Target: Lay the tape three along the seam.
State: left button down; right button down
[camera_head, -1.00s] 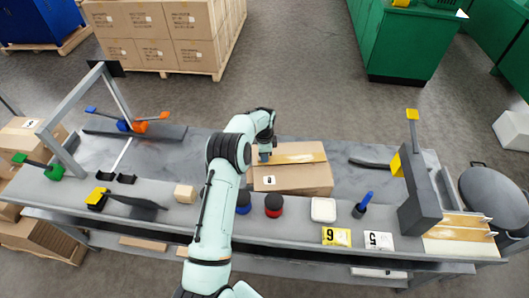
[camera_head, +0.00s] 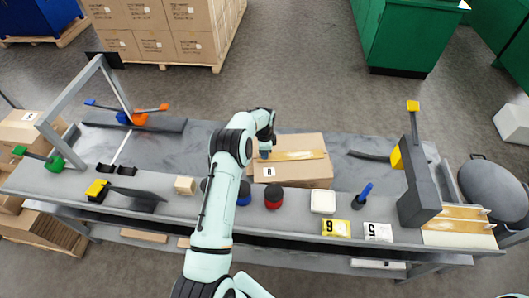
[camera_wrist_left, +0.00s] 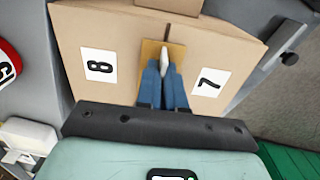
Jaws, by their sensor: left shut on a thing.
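A cardboard box (camera_head: 310,177) sits on the grey bench in the middle of the head view. A yellow-tan tape strip (camera_head: 303,155) lies lengthwise over its top. My left gripper (camera_head: 265,150) is at the strip's left end, with its fingers pointing down and shut on it. In the left wrist view, the blue fingers (camera_wrist_left: 165,78) close over the tape (camera_wrist_left: 151,52), between labels 8 (camera_wrist_left: 99,65) and 7 (camera_wrist_left: 211,82). The dark seam runs into the tape's far end. I cannot tell whether the strip touches the box. My right gripper is not in view.
More tape strips lie on a pale board (camera_head: 460,238) at the right, beside a dark grey upright block (camera_head: 417,195). Red (camera_head: 273,198) and blue round items, a white dish (camera_head: 323,202) and tags 6 and 5 stand along the front. A frame (camera_head: 75,95) stands left.

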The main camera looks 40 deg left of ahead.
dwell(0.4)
pick_arm(q)
jog(key=c, duration=1.2)
grip_release()
jog(key=shift+o, duration=0.2)
notch_tip(320, 180, up, 13)
jog(key=shift+r, duration=0.2)
jog(key=shift+f, duration=0.1)
